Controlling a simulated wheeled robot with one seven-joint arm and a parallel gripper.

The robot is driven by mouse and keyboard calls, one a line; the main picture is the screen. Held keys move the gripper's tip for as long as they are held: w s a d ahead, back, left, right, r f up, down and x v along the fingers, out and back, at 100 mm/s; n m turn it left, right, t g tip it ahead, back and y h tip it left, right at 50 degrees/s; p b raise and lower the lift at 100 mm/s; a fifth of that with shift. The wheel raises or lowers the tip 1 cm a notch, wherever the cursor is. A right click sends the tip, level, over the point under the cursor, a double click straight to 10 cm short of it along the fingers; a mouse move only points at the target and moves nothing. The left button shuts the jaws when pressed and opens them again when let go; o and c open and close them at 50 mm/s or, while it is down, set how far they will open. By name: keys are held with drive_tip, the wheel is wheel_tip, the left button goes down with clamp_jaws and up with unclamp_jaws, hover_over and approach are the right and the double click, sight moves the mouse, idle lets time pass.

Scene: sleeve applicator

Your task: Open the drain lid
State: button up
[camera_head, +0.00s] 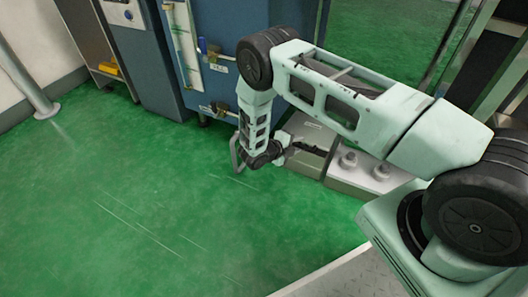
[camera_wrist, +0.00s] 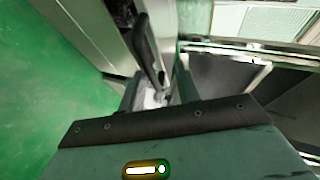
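The drain lid cannot be told for certain. A low grey box (camera_head: 312,130) with a small label stands on the floor beside my gripper (camera_head: 275,153). A dark bar-like handle (camera_head: 308,149) shows at the box, just right of the gripper. In the wrist view, a black handle (camera_wrist: 145,45) reaches down toward the space between the fingers of my gripper (camera_wrist: 158,92). The fingers stand apart, with a pale patch showing between them. Whether either finger touches the handle cannot be told.
A tall blue cabinet (camera_head: 225,78) stands behind the gripper, with a sight panel and valves on its front. A bent grey bar (camera_head: 236,150) is left of the gripper. Green floor (camera_head: 130,190) at left is clear.

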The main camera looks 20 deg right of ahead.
drive_tip(key=f+p+v, duration=0.1)
drive_tip(key=p+v, duration=0.2)
drive_tip(key=v, duration=1.4)
drive_tip(key=shift+a+r, duration=0.15)
drive_tip(key=shift+a, duration=0.2)
idle(0.7)
drive_tip(key=shift+s+p, duration=0.15)
drive_tip(key=shift+p, duration=0.2)
idle(0.3)
